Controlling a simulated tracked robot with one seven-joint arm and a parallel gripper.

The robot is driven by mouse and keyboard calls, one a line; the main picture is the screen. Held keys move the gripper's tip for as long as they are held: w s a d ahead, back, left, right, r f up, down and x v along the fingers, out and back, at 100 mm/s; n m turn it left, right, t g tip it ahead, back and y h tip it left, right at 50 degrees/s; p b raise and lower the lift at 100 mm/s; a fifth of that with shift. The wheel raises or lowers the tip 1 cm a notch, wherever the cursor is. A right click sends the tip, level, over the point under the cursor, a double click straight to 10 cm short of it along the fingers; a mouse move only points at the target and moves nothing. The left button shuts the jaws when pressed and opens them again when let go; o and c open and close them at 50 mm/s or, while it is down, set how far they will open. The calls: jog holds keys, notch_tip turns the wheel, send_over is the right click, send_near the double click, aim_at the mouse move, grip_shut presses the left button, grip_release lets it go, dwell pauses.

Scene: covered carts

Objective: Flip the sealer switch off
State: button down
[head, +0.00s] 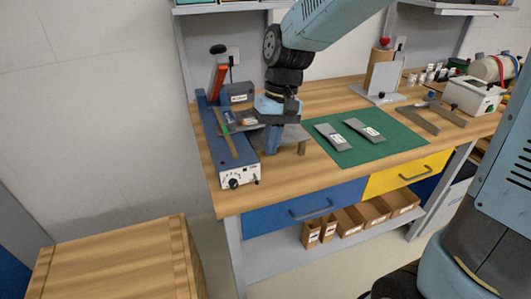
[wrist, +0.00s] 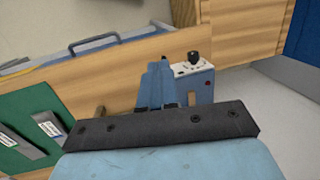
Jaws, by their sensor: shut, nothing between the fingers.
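The sealer (head: 247,156) is a long blue unit at the left end of the bench. Its white front panel (head: 240,178) faces the front edge and carries a dark knob and small controls. The panel also shows in the wrist view (wrist: 190,70), with a black knob on top. The switch is too small to make out, so I cannot tell its position. My gripper (head: 272,146) points down just right of the sealer, behind its front panel. It is shut and empty. Its blue fingers also show in the wrist view (wrist: 155,88), beside the sealer, partly hiding it.
A green mat (head: 365,150) with two grey pouches lies to the right. A small grey stand (head: 292,138) is close beside my gripper. A grey box (head: 237,94) is behind the sealer. A wooden crate (head: 115,262) stands on the floor at front left.

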jog(key=shift+s+d+r, duration=0.2)
jog(key=shift+d+r, duration=0.05)
jog(key=shift+r, duration=0.35)
jog(key=shift+s+d+r, duration=0.15)
jog(key=shift+d+r, duration=0.05)
jog(key=shift+r, duration=0.4)
jog(key=s+d+r+m+t, duration=0.1)
jog(key=s+d+r+t, duration=0.1)
jog(key=d, duration=0.6)
jog(key=s+d+r+m+t+h, duration=0.1)
jog(key=s+d+r+m+t, duration=0.1)
jog(key=d, duration=0.6)
jog(key=s+d+r+m+t, duration=0.1)
jog(key=s+d+r+t, duration=0.2)
jog(key=d, duration=0.5)
notch_tip(320, 180, up, 2)
jog(key=shift+s+d+r+m+t+h, duration=0.1)
jog(key=shift+s+d+m+t+h, duration=0.2)
jog(key=shift+s, duration=0.2)
